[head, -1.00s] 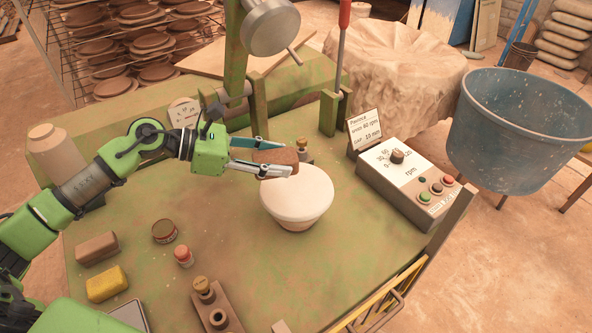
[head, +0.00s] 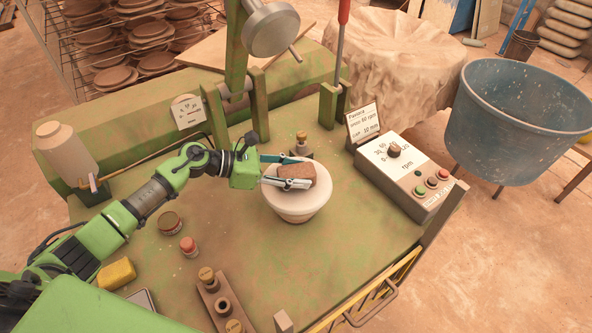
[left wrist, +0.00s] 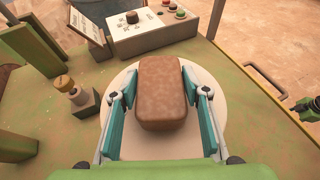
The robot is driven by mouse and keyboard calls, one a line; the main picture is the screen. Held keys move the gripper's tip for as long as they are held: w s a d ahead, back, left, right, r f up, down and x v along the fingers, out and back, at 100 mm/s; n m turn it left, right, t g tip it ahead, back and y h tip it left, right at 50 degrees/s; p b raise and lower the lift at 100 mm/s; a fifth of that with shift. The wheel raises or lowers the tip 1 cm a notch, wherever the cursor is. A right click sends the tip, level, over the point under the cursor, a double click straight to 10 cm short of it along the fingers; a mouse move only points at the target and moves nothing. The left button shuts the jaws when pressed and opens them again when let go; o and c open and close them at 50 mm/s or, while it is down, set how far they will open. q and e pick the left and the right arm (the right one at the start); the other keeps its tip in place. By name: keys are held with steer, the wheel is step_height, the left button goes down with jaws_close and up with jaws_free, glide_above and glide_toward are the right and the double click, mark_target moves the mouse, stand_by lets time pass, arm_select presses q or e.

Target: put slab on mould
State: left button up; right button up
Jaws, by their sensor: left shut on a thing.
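The slab (head: 299,174) is a brown block with rounded edges. My left gripper (head: 290,172) is shut on it, with a finger along either side. The mould (head: 296,204) is a cream-white round form with a broad top, on the green table. The slab is over the mould's top; I cannot tell whether it touches. In the left wrist view the slab (left wrist: 161,92) lies between the fingers of my left gripper (left wrist: 160,97), with the pale mould (left wrist: 160,149) beneath. A green and black part at that view's right edge looks like my right gripper (left wrist: 305,105); its jaws are unclear.
A control box (head: 408,178) with dial and buttons stands right of the mould. A small brass-topped post (head: 301,146) stands just behind it. Two small jars, a yellow block (head: 117,272) and a holder with posts (head: 222,302) are nearer. A blue tub (head: 520,120) stands off the table.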

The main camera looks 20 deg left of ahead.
arm_select(q)
steer(key=shift+f, duration=0.1)
steer(key=o, duration=1.5)
steer(key=shift+c, duration=0.2)
steer(key=shift+r, duration=0.2)
steer(key=b+v, duration=0.4)
steer(key=v, duration=0.8)
